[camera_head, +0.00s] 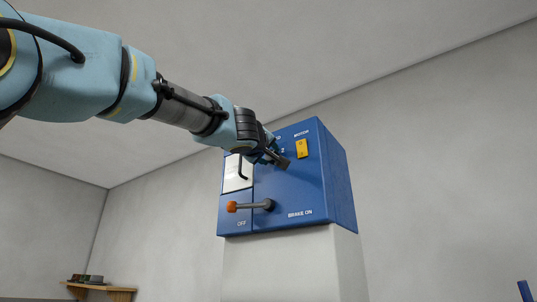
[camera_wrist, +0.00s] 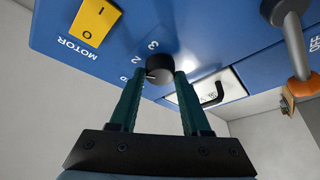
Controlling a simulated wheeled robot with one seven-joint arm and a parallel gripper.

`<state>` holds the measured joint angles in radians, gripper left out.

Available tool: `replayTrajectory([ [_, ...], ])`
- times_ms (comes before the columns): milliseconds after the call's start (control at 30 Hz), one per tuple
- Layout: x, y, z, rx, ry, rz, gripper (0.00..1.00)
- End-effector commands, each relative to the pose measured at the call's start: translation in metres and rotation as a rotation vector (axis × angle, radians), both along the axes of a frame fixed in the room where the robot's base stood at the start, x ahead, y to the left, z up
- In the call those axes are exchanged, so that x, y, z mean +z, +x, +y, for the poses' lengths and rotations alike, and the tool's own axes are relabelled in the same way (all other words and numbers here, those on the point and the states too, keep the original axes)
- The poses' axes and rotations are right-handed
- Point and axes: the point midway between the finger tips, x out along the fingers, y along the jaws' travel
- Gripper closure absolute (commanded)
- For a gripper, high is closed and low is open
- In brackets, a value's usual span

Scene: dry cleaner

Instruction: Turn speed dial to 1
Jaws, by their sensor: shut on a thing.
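The speed dial (camera_wrist: 159,68) is a small black round knob on the blue control box (camera_head: 330,185). In the wrist view the numbers 2 and 3 show beside it, and a white mark shows on the knob. I cannot read the dial's exact setting. My gripper (camera_wrist: 158,78) has its two dark green fingers on either side of the knob, shut on it. In the head view my gripper (camera_head: 281,160) is at the upper front of the box and hides the dial.
A yellow motor switch (camera_head: 302,149) sits right of the dial. Below is a lever with an orange knob (camera_head: 232,207), near the "OFF" and "BRAKE ON" labels. A white panel with a black handle (camera_head: 237,173) is to the left. A wooden shelf (camera_head: 120,294) is far off.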

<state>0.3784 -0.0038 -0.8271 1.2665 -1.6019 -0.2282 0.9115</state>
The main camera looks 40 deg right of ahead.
Motion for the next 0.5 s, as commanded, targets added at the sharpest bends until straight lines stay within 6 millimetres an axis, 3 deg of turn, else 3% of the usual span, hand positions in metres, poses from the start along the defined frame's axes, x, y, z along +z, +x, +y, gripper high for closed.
replayTrajectory([
  [233,-0.0003,0.0004,0.0001,0.001,0.000,0.001,1.00],
  [500,0.0000,0.0001,-0.0001,0.000,-0.003,0.012,1.00],
])
